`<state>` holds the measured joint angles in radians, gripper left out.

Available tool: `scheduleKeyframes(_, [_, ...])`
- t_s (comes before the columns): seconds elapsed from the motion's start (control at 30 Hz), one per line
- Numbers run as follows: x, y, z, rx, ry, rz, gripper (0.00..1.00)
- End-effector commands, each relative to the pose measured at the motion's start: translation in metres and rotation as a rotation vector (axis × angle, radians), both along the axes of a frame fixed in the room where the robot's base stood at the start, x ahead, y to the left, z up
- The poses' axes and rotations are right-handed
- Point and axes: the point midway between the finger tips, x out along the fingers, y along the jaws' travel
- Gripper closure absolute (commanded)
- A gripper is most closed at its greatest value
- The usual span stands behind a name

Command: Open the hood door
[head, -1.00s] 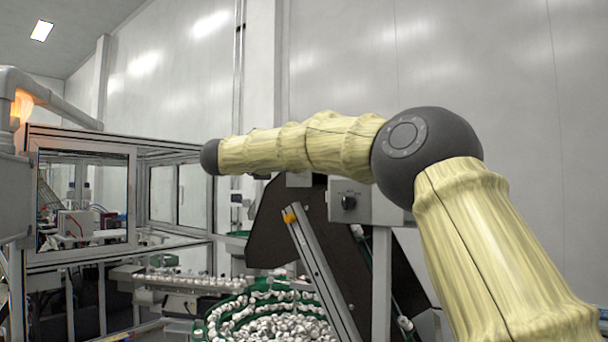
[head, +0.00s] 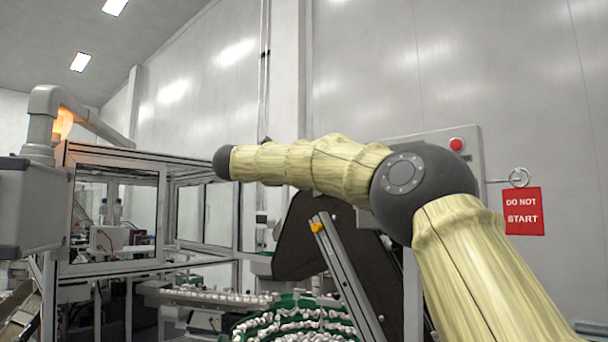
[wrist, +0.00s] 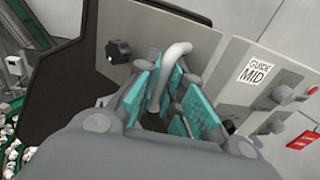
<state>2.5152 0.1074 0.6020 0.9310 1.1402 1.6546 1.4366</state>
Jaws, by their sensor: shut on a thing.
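My gripper (wrist: 165,88) has teal finger pads and is shut around a pale curved bar handle (wrist: 177,50) in the wrist view. The handle stands out in front of a grey panel (wrist: 195,42); where it is fixed is hidden by the fingers. In the head view my arm hides the gripper and handle. A framed enclosure with clear panes (head: 68,222) stands at the left. I cannot tell from these frames which part is the hood door.
A dark guard plate (wrist: 75,85) and a black knob (wrist: 118,51) are close left of the fingers. A control panel (wrist: 240,85) and a red tag (wrist: 302,140) are at the right. A green bowl feeder (head: 290,322) with white parts lies low ahead.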

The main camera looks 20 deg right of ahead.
Motion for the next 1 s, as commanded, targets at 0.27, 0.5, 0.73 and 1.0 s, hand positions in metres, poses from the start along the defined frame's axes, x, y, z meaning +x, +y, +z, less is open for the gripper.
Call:
scheduleKeyframes(0.27, [0.0,0.001,0.0,0.0,0.001,0.001,0.75])
scheduleKeyframes(0.5, [0.0,0.0,0.0,0.0,0.0,0.0,0.68])
scheduleKeyframes(0.73, [-0.002,0.006,0.0,0.0,0.0,0.001,0.68])
scheduleKeyframes(1.0, [-0.015,0.046,0.0,-0.001,0.0,0.002,0.68])
